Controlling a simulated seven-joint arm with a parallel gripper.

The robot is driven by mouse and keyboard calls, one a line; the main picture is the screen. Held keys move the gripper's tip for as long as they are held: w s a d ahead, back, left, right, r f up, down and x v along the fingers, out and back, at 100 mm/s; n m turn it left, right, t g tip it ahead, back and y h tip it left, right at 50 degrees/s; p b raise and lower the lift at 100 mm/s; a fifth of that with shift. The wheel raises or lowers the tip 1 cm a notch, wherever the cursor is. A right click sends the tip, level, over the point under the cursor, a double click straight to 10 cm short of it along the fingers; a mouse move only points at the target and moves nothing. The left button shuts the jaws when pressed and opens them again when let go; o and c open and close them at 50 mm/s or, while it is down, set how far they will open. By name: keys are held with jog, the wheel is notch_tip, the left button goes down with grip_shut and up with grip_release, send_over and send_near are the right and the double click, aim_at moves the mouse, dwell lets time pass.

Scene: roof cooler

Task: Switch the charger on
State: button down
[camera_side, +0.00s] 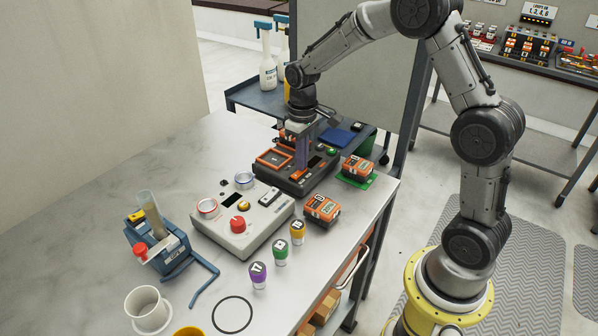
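The charger (318,177) is a dark box with orange-rimmed bays on the far part of the marble-look table. A green button or lamp (332,152) shows at its right end. My gripper (302,165) points down over the middle of the charger and hides part of its top. I cannot tell if its fingers touch the charger, or whether they are open or shut. An orange battery pack (320,209) lies on the table in front of the charger. Another orange pack (357,169) sits on a green pad (355,182) to its right.
A grey box (238,240) with a red knob stands left of the charger. Purple, green and yellow knobs (258,275) stand in front of it. A blue device (152,240), a white cup (148,309) and a black ring (232,314) are further left. The table's back left is clear.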

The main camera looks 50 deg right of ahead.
jog(key=shift+f, duration=0.1)
notch_tip(320, 180, up, 7)
dwell(1.0)
notch_tip(320, 180, up, 7)
jog(key=t, duration=0.2)
send_over(303, 182)
jog(key=s+a+r+n+t, duration=0.1)
jog(key=s+a+r+t, duration=0.15)
jog(key=s+r, duration=0.45)
jog(key=s+a+f, duration=0.1)
jog(key=s+f, duration=0.2)
jog(key=s, duration=0.4)
jog(key=s+a+f+m+t, duration=0.1)
jog(key=s+f, duration=0.2)
jog(key=s, duration=0.5)
jog(key=shift+a, duration=0.35)
